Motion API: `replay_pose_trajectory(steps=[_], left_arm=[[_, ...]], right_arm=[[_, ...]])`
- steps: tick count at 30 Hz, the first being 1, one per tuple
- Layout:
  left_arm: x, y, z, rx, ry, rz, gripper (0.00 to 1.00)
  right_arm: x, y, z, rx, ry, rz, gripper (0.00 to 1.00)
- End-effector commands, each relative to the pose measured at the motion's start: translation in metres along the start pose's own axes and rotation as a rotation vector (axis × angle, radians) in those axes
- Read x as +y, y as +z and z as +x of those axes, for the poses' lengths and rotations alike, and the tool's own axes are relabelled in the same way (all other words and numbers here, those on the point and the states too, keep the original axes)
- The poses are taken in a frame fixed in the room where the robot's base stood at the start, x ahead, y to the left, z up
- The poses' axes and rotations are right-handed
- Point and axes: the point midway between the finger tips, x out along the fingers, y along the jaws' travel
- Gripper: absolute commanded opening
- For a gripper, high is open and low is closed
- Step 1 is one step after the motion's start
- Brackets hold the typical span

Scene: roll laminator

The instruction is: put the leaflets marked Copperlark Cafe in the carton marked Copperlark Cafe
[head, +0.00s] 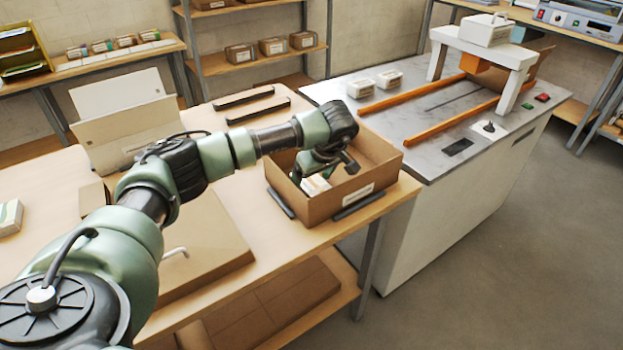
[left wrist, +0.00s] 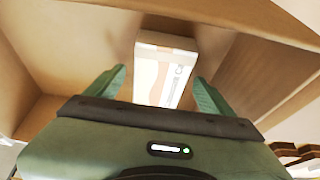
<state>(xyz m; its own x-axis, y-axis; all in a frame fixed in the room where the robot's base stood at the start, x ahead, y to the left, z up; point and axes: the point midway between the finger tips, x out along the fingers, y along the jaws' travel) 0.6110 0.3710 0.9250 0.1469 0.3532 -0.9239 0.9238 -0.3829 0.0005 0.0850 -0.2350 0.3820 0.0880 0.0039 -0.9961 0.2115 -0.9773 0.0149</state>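An open brown carton (head: 378,172) stands on the wooden table near its right end, with a white label on its front wall; the label is too small to read. A white leaflet stack (head: 314,185) lies inside the carton. In the left wrist view the stack (left wrist: 165,75) shows between and beyond my fingers, with a gap visible beside the left finger. My left gripper (head: 330,172) reaches down into the carton; in the wrist view its fingers (left wrist: 158,85) are spread apart. The stack's marking cannot be read. My right gripper is not in view.
Another white stack (head: 10,217) lies at the table's left edge. A flat brown carton (head: 205,250) lies at the table front. Black strips (head: 258,105) lie behind.

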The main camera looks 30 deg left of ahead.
Motion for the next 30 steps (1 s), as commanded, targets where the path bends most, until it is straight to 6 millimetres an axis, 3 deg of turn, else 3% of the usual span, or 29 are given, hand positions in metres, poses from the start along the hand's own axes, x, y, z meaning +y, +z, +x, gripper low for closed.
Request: replay_pose_trajectory(steps=[8, 21, 30], left_arm=[[0.001, 0.000, -0.005, 0.000, 0.002, 0.000, 0.83], [0.001, 0.000, -0.070, 0.000, 0.002, 0.000, 0.83], [0.000, 0.000, -0.078, 0.000, 0.000, 0.000, 0.83]], right_arm=[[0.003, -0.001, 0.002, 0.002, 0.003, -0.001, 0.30], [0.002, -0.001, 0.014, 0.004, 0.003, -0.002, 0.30], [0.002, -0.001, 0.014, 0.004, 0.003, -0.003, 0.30]])
